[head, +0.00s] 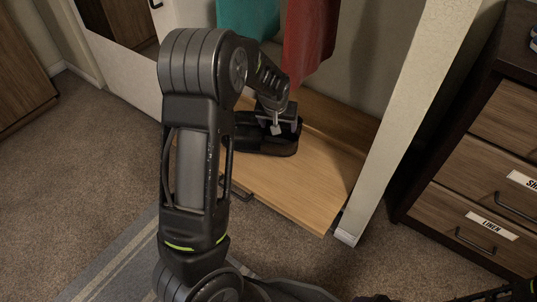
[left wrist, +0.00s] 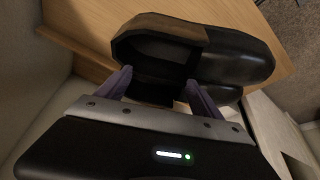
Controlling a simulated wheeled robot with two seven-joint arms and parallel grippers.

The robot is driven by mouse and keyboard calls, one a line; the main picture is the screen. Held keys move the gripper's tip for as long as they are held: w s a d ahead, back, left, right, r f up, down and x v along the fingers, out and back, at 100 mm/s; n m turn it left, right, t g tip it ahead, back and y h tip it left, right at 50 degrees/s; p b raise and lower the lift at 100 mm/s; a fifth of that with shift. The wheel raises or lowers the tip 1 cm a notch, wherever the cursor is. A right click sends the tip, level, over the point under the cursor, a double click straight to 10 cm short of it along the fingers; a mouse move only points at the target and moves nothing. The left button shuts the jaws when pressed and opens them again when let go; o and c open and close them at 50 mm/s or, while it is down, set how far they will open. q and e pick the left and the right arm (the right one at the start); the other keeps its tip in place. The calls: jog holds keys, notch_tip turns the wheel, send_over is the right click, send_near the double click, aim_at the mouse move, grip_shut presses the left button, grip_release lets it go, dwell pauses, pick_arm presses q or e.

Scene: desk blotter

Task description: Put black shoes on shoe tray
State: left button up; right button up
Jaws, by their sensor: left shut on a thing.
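Black shoes (head: 268,146) are on the light wooden shoe tray (head: 318,180) at the bottom of the closet, partly hidden behind my left arm. In the left wrist view, one black shoe (left wrist: 235,55) lies across the top with its open collar to the left, and a second dark shoe shape shows just below it. My left gripper (head: 276,127) points down at the shoes. Its purple fingers (left wrist: 158,80) are shut on a black shoe. Whether that shoe bears fully on the tray cannot be told.
A teal garment (head: 248,18) and a red garment (head: 310,35) hang above the tray. A white closet post (head: 405,120) stands to its right. A dark drawer cabinet (head: 480,165) is further right. Carpet and a grey rug (head: 125,262) lie in front.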

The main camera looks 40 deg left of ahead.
aim_at(278, 136)
pick_arm(q)
jog(key=shift+r, duration=0.1)
jog(key=shift+f+b, duration=1)
jog(key=shift+f, duration=1.45)
jog(key=shift+f, duration=0.1)
jog(key=shift+f+b, duration=1.15)
jog(key=shift+f, duration=1.25)
jog(key=shift+f, duration=0.1)
jog(key=o, duration=2.1)
jog(key=shift+d, duration=0.1)
